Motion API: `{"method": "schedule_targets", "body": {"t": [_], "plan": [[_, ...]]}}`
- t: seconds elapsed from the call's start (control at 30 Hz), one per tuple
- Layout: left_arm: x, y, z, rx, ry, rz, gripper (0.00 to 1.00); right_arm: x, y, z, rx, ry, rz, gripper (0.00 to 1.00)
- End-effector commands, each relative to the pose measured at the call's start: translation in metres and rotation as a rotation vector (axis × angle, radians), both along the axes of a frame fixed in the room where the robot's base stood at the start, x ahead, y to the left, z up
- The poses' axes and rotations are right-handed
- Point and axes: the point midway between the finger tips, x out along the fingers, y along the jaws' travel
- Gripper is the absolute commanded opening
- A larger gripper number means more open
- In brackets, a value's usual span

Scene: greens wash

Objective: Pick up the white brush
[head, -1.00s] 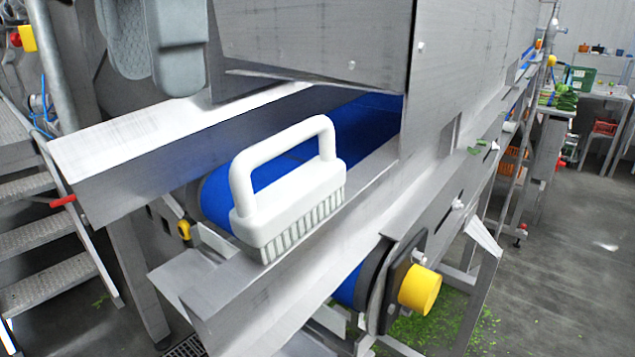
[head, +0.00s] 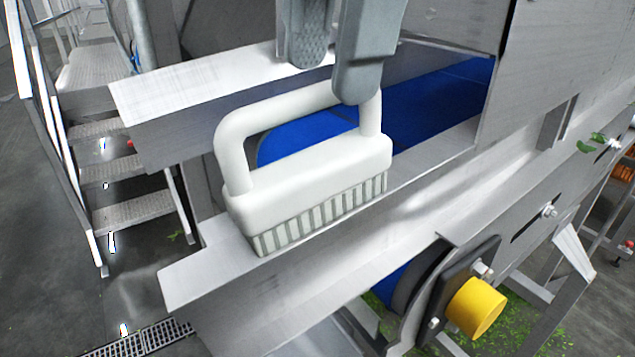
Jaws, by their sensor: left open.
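The white brush (head: 310,178) stands upright, bristles down, on the metal ledge (head: 215,265) at the end of the conveyor. Its arched handle is on top. My left gripper (head: 328,75) comes down from the top of the head view, its fingers grey and apart. One finger overlaps the right part of the handle in the picture; the other is behind or above the handle. I cannot tell whether either finger touches it. My right gripper is not in view.
A blue conveyor belt (head: 430,105) runs behind the brush under a metal housing (head: 575,60). A yellow knob (head: 475,307) sticks out below the ledge at the right. Metal stairs (head: 125,170) stand at the left.

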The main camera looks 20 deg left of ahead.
Motion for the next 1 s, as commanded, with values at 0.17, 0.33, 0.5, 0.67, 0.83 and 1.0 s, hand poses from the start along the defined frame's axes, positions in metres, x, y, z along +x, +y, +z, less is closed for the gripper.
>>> {"method": "schedule_targets", "body": {"t": [0.17,0.33,0.5,0.67,0.83,1.0], "plan": [[0.000,0.002,-0.024,0.002,0.001,0.001,0.44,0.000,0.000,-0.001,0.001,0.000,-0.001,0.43],[0.001,0.004,-0.035,-0.002,0.000,0.002,0.44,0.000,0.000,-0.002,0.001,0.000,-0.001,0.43],[0.001,0.004,-0.036,-0.002,0.000,0.002,0.44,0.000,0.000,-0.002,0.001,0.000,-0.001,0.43],[0.001,0.004,-0.036,-0.002,0.000,0.002,0.11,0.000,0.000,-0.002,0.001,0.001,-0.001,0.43],[0.001,0.004,-0.036,-0.002,0.000,0.002,0.00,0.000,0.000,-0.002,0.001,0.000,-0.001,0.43],[0.001,0.004,-0.035,-0.002,0.000,0.002,0.00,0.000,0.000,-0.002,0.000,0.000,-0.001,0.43]]}}
